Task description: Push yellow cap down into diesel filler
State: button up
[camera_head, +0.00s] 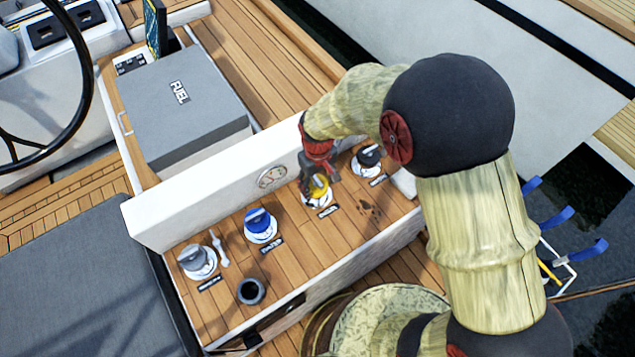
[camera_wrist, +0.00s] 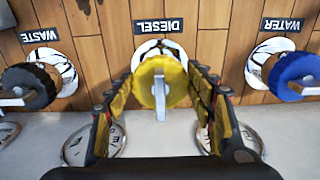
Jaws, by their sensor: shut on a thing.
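The yellow cap (camera_wrist: 160,82) with its grey handle bar is between the two fingers of my gripper (camera_head: 315,180), which is shut on its sides. In the head view the cap (camera_head: 320,189) is partly hidden by my gripper. The diesel filler's white plate (camera_wrist: 156,47) shows just beyond and beneath the cap, with the black DIESEL label (camera_wrist: 158,25) behind it. The cap covers the filler's opening. I cannot tell whether the cap is seated or slightly raised.
A black cap (camera_wrist: 30,86) by the WASTE label and a blue cap (camera_wrist: 294,74) by the WATER label stand on either side. A grey cap (camera_head: 193,257), a white brush (camera_head: 218,247) and a dark cup (camera_head: 251,291) are further left. A white wall (camera_head: 210,190) with gauges runs close behind.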

jog(key=shift+f, duration=0.25)
jog(key=o, duration=1)
jog(key=shift+r+p, duration=3.95)
jog(key=shift+r, duration=1.6)
